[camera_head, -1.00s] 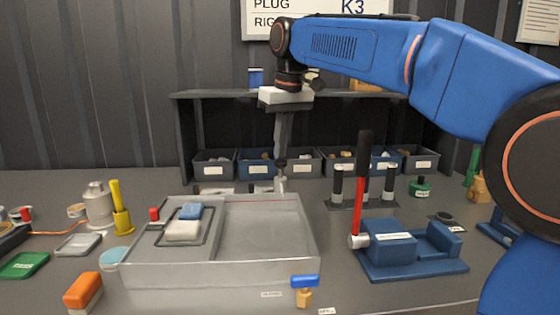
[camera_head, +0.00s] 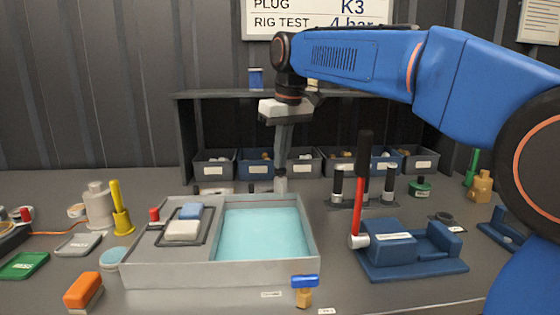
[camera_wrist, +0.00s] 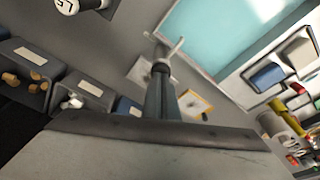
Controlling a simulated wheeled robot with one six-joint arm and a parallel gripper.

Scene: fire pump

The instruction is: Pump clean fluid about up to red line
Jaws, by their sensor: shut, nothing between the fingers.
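The grey tray (camera_head: 150,274) stands in the middle of the bench. Its right compartment holds turquoise fluid (camera_head: 262,235), whose surface sits below the rim. I cannot tell exactly how the surface stands against the red line at the back wall. The blue hand pump (camera_head: 392,250) with an upright red lever (camera_head: 358,205) and black grip is to the right. My gripper (camera_head: 281,184) points down behind the tray's back edge, shut. In the wrist view my gripper (camera_wrist: 162,75) is close to a pale cross-shaped fitting (camera_wrist: 166,46); contact is unclear. The fluid also shows there (camera_wrist: 215,35).
A blue-handled brass tap (camera_head: 305,290) is at the tray's front right. A sponge and a blue block (camera_head: 191,211) lie on the tray's left part. Labelled bins (camera_head: 255,166) line the back shelf. A rack of black-handled tools (camera_head: 362,190) stands behind the pump.

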